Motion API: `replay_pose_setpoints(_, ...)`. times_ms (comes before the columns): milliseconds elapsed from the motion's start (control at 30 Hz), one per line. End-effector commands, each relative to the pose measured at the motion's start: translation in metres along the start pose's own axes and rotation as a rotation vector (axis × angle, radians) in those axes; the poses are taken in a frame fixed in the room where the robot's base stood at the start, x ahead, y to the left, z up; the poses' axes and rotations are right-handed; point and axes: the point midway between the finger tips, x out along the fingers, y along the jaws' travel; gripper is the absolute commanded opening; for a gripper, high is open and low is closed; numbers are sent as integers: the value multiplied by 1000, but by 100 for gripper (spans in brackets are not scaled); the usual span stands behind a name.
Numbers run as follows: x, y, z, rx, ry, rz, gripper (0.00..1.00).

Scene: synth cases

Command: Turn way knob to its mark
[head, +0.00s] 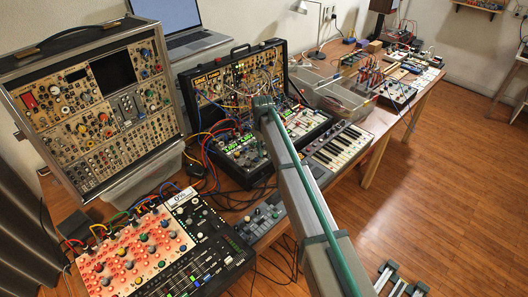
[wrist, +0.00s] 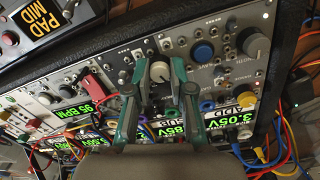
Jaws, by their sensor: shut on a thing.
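In the wrist view, my gripper (wrist: 159,57) has its two green-and-grey fingers on either side of a small pale knob (wrist: 160,72) on a grey synth panel. It is shut on this knob. The knob's label and its mark are too small or hidden to read, so I cannot tell for sure that it is the way knob. In the head view, my arm reaches across to the black synth case (head: 240,75) at the back, and the gripper's fingertips and the held knob are hidden there.
Right of the gripper are a blue knob (wrist: 204,51) and a large grey knob (wrist: 257,46). A red lever (wrist: 92,86) stands to the left. Patch cables (wrist: 285,135) and lit displays crowd the panel's lower part.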

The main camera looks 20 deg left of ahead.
Motion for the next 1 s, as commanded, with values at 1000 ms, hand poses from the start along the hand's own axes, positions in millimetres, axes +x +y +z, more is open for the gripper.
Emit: replay_pose_setpoints(1000,0,1,-1,940,-29,-1,0)
